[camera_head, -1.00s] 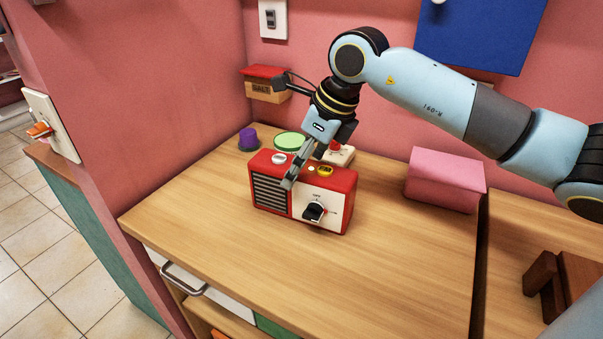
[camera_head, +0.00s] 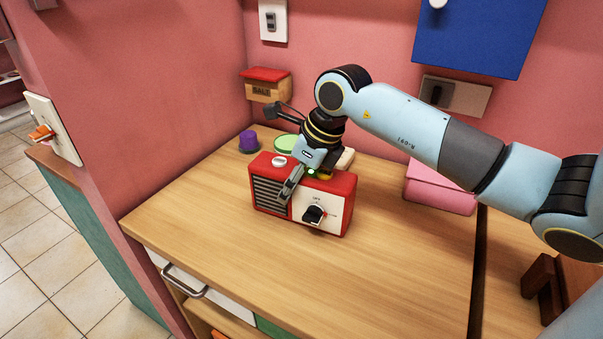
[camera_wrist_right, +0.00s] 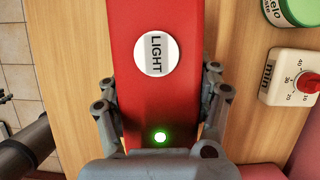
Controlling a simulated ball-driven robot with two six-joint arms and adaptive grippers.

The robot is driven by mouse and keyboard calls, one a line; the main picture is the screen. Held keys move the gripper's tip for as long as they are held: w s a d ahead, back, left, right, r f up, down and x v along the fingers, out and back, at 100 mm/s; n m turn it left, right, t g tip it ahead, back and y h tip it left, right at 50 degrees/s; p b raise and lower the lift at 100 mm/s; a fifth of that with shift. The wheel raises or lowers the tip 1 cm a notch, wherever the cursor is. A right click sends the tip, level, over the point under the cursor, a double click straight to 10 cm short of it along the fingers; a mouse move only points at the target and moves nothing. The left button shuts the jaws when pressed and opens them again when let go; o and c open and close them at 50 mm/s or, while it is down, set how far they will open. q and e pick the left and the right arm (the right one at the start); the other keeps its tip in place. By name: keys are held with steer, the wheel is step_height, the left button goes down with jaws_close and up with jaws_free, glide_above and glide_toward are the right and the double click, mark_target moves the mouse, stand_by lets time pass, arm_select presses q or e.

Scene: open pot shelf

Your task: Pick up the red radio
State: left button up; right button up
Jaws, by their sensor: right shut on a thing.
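The red radio (camera_head: 335,192) stands upright on the wooden counter, with a dark grille at its left and a white panel with a black knob at its right. My right gripper (camera_head: 289,190) reaches down over it from behind, one finger against its front and the other hidden behind it. In the right wrist view the radio (camera_wrist_right: 152,95) lies between the two fingers of my right gripper (camera_wrist_right: 158,110), which is shut on it. A white LIGHT button and a lit green lamp show on its top. My left gripper is in neither view.
A purple-topped jar (camera_head: 248,141), a green-lidded container (camera_head: 287,142) and a white timer (camera_wrist_right: 295,80) stand behind the radio. A pink box (camera_head: 440,188) is to the right. The counter (camera_head: 230,255) is clear in front. A SALT box (camera_head: 267,87) hangs on the wall.

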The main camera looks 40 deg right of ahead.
steer(key=c, duration=0.5)
steer(key=shift+c, duration=0.2)
steer(key=shift+r, duration=0.1)
